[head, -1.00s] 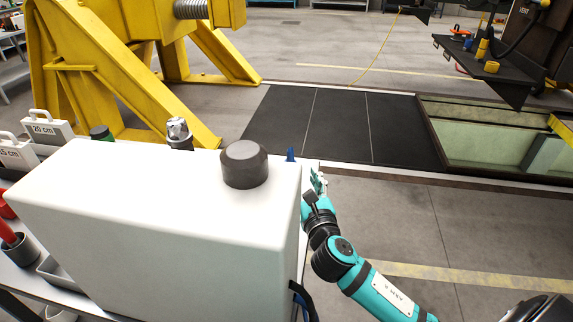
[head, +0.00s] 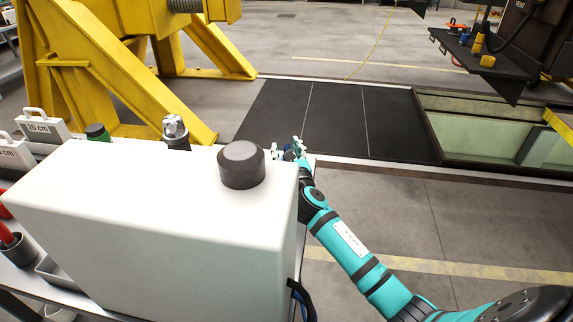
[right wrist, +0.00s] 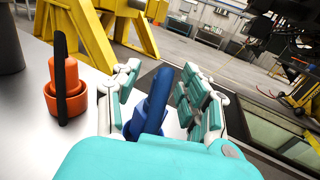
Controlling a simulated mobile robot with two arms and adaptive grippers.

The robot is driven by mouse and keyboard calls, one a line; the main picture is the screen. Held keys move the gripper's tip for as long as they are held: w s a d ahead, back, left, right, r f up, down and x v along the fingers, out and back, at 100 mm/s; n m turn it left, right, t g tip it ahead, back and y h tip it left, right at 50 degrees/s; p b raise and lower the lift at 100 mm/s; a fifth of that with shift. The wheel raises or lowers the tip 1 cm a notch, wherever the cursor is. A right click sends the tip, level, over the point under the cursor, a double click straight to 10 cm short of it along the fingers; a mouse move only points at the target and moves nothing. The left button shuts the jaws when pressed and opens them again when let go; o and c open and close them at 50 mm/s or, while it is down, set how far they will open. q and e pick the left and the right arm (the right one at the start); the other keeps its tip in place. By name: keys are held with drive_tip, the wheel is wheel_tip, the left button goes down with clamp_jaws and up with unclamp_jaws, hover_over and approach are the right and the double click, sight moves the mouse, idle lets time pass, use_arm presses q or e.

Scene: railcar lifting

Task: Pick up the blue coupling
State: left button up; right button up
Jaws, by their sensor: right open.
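The blue coupling (right wrist: 154,104) stands on the white-grey bench top in the right wrist view, with an upright, slightly tilted blue lever. My right gripper (right wrist: 161,76) is open, with its teal and white fingers on either side of the coupling. A gap shows on both sides of the lever. In the head view my right gripper (head: 289,151) is just behind the right end of the white box, and I cannot clearly make out the coupling there. My left gripper is not in view.
A white box (head: 150,230) with a dark round knob (head: 241,165) blocks much of the head view. In the right wrist view an orange coupling (right wrist: 66,92) with a black lever stands left of the fingers. A yellow stand (head: 110,70) is behind.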

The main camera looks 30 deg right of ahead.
clamp_jaws()
drive_tip(key=shift+r, duration=0.1)
idle(0.6)
